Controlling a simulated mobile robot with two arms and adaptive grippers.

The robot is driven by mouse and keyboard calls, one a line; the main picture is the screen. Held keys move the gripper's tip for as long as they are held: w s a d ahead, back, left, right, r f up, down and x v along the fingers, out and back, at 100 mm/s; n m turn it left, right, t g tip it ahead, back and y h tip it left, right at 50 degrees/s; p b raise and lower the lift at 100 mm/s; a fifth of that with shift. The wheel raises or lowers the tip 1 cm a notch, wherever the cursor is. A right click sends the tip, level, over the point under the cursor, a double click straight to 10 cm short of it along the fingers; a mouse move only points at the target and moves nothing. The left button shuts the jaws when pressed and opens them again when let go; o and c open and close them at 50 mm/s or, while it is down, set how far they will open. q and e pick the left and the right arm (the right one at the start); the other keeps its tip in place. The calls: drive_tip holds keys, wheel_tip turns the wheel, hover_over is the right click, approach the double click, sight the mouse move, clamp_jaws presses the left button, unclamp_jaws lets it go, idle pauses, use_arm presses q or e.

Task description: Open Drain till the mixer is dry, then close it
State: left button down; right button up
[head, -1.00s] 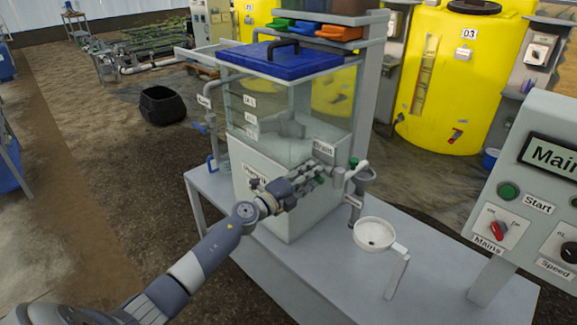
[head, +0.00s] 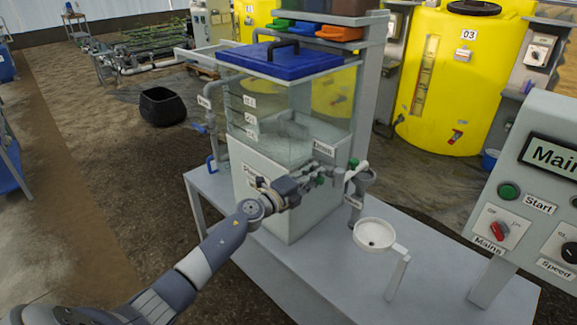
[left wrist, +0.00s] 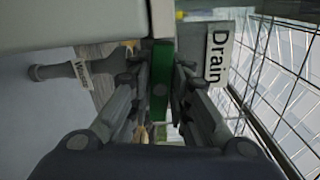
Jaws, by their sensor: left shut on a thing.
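The mixer is a clear-walled tank (head: 295,215) with a blue lid (head: 280,62), on a grey bench. Cloudy liquid (head: 285,150) shows through its upper wall. The Drain label (head: 324,149) is on the tank's front right, above the outlet pipework; it also shows in the left wrist view (left wrist: 217,55). My left gripper (head: 312,180) is at this pipework, below the label. In the left wrist view a green valve handle (left wrist: 160,82) stands between the fingers, and the gripper is shut on it. The fingers partly hide the valve body. My right gripper is not in view.
A white round basin (head: 375,234) stands on the bench, right of the outlet pipe (head: 356,205). A control panel (head: 530,180) with a green Start button is at right. Another valve with a green part (head: 353,163) is close beside my gripper.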

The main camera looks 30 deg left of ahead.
use_arm(q)
drive_tip(key=shift+f+m+b, duration=0.2)
drive_tip(key=shift+m+b, duration=0.35)
drive_tip(key=shift+m, duration=0.65)
drive_tip(key=m+b, duration=0.1)
drive_tip(key=m, duration=0.2)
drive_tip(key=shift+a, duration=0.15)
drive_tip(key=m, duration=0.2)
drive_tip(key=shift+m+b, duration=0.3)
drive_tip(key=m+b, duration=0.1)
drive_tip(key=m, duration=0.4)
drive_tip(key=shift+r+m, duration=0.1)
drive_tip(key=shift+m, duration=0.2)
drive_tip(key=m, duration=0.3)
drive_tip(key=shift+m, duration=0.3)
drive_tip(key=c, duration=1.4)
unclamp_jaws()
drive_tip(key=shift+c, duration=0.2)
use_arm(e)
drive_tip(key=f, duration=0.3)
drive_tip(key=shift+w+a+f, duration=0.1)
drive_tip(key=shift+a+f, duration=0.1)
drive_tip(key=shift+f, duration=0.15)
use_arm(q)
drive_tip(key=shift+s, duration=0.1)
